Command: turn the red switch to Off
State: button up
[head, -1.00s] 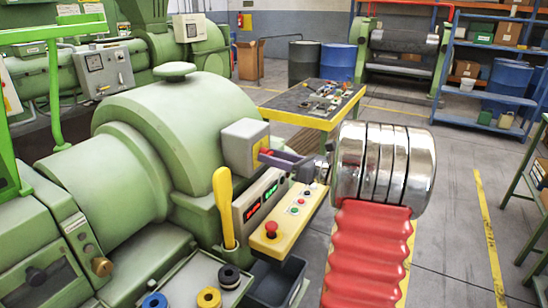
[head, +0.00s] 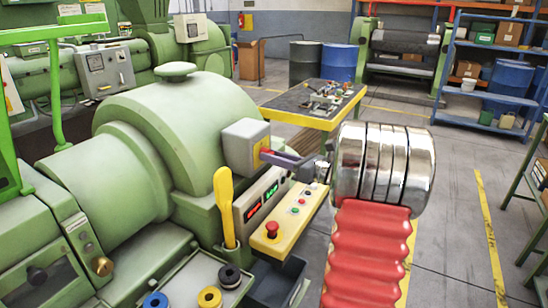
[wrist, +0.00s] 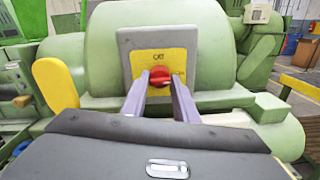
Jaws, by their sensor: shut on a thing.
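The red switch (wrist: 160,78) is a knob on a yellow plate (wrist: 172,62), on the front of a grey box on the green extruder. In the wrist view, my gripper (wrist: 160,76) has one purple-grey finger on each side of the knob and is shut on it. The knob's bar looks roughly level. Lettering above it is too blurred to read surely. In the head view, my gripper (head: 264,153) reaches left to the grey switch box (head: 240,146), and its fingers hide most of the knob.
Below my gripper is a yellow control panel (head: 284,228) with a red mushroom button (head: 272,229) and small buttons. A yellow lever (head: 224,200) stands to its left. A workbench (head: 310,100) with loose parts stands behind.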

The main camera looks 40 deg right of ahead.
jog(key=shift+n, duration=0.4)
jog(key=n, duration=1.1)
jog(key=n+y, duration=0.1)
jog(key=n, duration=0.5)
jog(key=shift+f+n, duration=0.3)
jog(key=o, duration=0.7)
jog(key=shift+c, duration=0.2)
jog(key=o, duration=0.4)
jog(key=shift+d+r, duration=0.1)
jog(key=shift+r, duration=0.1)
jog(key=shift+c, duration=0.2)
